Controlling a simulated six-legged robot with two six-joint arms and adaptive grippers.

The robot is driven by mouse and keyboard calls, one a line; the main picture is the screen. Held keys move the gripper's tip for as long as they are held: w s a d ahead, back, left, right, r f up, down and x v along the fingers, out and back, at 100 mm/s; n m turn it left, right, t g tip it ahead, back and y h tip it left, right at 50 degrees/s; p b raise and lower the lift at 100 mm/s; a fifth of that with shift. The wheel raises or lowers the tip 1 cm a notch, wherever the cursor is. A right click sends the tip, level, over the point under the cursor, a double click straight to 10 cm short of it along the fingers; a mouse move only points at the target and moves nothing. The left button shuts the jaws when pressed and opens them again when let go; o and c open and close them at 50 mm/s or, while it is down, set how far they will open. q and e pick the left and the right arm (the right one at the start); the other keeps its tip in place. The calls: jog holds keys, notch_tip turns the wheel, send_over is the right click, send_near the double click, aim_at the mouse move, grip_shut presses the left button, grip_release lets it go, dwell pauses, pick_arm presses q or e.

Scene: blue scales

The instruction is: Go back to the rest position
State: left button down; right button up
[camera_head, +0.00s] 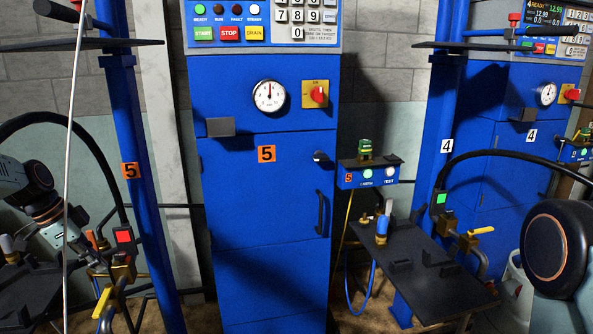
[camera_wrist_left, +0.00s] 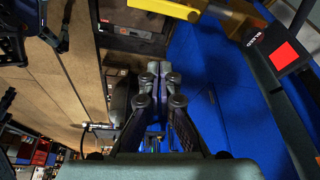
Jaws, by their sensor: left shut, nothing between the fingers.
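My left gripper (camera_head: 86,252) is at the left of the head view, low beside the yellow-handled valve (camera_head: 104,302) and the black hose fitting with a red square (camera_head: 124,237). In the left wrist view its fingers (camera_wrist_left: 159,72) are together with nothing between them. The red-square fitting (camera_wrist_left: 284,54) and a yellow part (camera_wrist_left: 190,10) show beyond and beside the fingers there. I cannot tell whether the gripper touches the valve. Part of my right arm shows at the right edge of the head view, but its gripper is out of view.
A blue cabinet marked 5 (camera_head: 262,190) stands in the middle, with a gauge (camera_head: 269,96) and red knob (camera_head: 318,95). A dark shelf (camera_head: 430,270) with fittings juts out to its right. Blue posts (camera_head: 150,215) and a hanging white cable (camera_head: 70,120) are near my left arm.

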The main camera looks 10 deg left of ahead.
pick_arm(q)
jog(key=w+d+f+n+t+y, duration=0.1)
jog(key=w+d+f+n+t, duration=0.25)
jog(key=d+f+n, duration=0.3)
jog(key=s+d+f+n+y, duration=0.1)
jog(key=s+d+f+n, duration=0.55)
jog(key=d, duration=0.65)
jog(key=s+d+f+g, duration=0.2)
jog(key=s+d+f, duration=0.1)
jog(key=s, duration=0.7)
jog(key=s+d+f+m+g, duration=0.1)
jog(key=s+d+f+g, duration=0.1)
jog(key=s, duration=0.9)
jog(key=s+d+f+m+g+y, duration=0.1)
jog(key=s+d+f, duration=0.3)
jog(key=s, duration=0.7)
jog(key=shift+d+f+g, duration=0.4)
jog(key=shift+f+g, duration=0.15)
jog(key=shift+f, duration=0.2)
jog(key=shift+s+a, duration=0.1)
jog(key=shift+s, duration=0.1)
